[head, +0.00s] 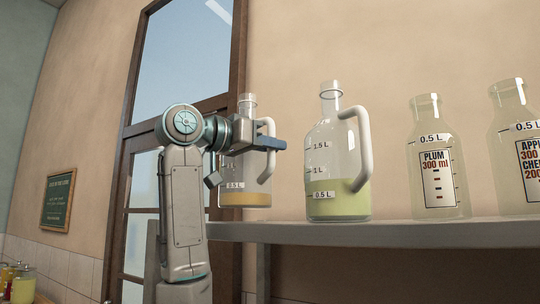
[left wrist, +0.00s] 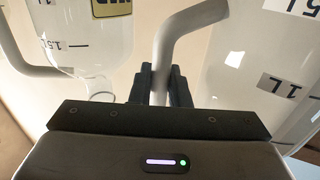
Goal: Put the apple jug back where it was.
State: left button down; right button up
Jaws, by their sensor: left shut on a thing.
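My left gripper (head: 268,143) is shut on the white handle of a clear jug with a little orange-yellow liquid (head: 244,175). This jug is upright at the left end of the shelf, its base near shelf height; I cannot tell whether it touches. No fruit name is readable on it in the head view. In the left wrist view the handle (left wrist: 160,75) sits between the dark fingers. A second clear jug, with pale green liquid (head: 325,200), stands on the shelf to the right, its handle facing right. My right gripper is not in view.
The grey shelf (head: 440,232) runs to the right edge. On it stand a bottle marked plum 300 ml (head: 437,160) and a bottle (head: 515,150) with a partly cut-off apple label. A door (head: 190,60) is behind. Small coloured containers (head: 22,285) are at lower left.

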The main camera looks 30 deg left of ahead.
aim_at(268, 159)
pick_arm(q)
jog(key=shift+a+f+p, duration=0.15)
jog(key=shift+f+p, duration=0.4)
jog(key=shift+f, duration=0.8)
jog(key=shift+s+f, duration=0.1)
jog(key=c, duration=1.4)
grip_release()
